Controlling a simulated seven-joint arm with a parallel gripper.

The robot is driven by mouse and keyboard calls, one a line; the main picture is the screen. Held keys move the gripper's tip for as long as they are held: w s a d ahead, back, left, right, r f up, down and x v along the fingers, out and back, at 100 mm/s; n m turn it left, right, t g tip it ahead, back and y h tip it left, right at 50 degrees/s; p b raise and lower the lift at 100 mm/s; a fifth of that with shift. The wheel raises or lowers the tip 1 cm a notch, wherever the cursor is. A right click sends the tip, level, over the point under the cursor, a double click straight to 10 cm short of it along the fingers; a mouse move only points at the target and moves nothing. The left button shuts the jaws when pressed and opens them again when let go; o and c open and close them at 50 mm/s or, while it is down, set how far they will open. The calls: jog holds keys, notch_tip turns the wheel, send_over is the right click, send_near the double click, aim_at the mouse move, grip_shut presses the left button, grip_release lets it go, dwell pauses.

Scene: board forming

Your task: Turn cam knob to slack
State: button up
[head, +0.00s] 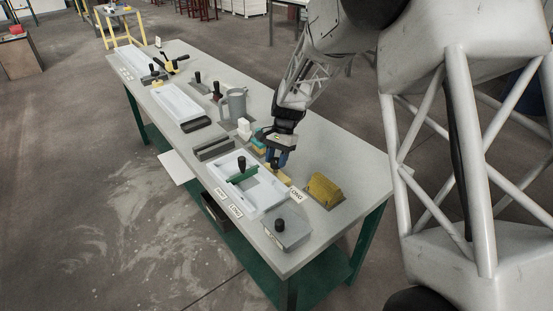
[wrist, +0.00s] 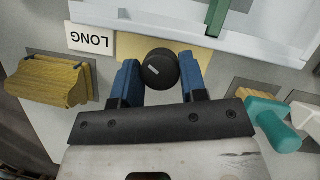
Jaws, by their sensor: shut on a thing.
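The cam knob (wrist: 160,70) is round and black with a short pale slanted mark on its top. It sits over a pale yellow plate (wrist: 205,52) beside the white tray. My gripper (wrist: 158,78) has its two blue fingers on either side of the knob and is shut on it. In the head view my gripper (head: 278,160) points down at the right-hand far side of the white tray (head: 262,206), and the knob is hidden there. I cannot tell slack from tight by the mark.
A green bar (head: 243,176) with a black handle lies across the tray. A LONG label (wrist: 91,39) and yellow block (wrist: 46,82) lie to the left in the wrist view. A teal-handled tool (wrist: 272,122) lies right. A grey box (head: 287,235) stands at the table's near end.

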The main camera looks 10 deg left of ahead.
jog(key=n+h, duration=0.1)
jog(key=n, duration=0.2)
jog(key=n+h, duration=0.1)
jog(key=n, duration=0.2)
jog(key=shift+a+g, duration=0.1)
jog(key=shift+g, duration=0.2)
jog(key=n+h, duration=0.1)
jog(key=n, duration=0.2)
jog(key=n+h, duration=0.1)
jog(key=n, duration=0.2)
jog(key=shift+t+h, duration=0.3)
jog(key=shift+t, duration=0.1)
jog(key=o, duration=0.9)
jog(key=v, duration=0.7)
jog(key=shift+a+r, duration=0.1)
jog(key=shift+r, duration=0.3)
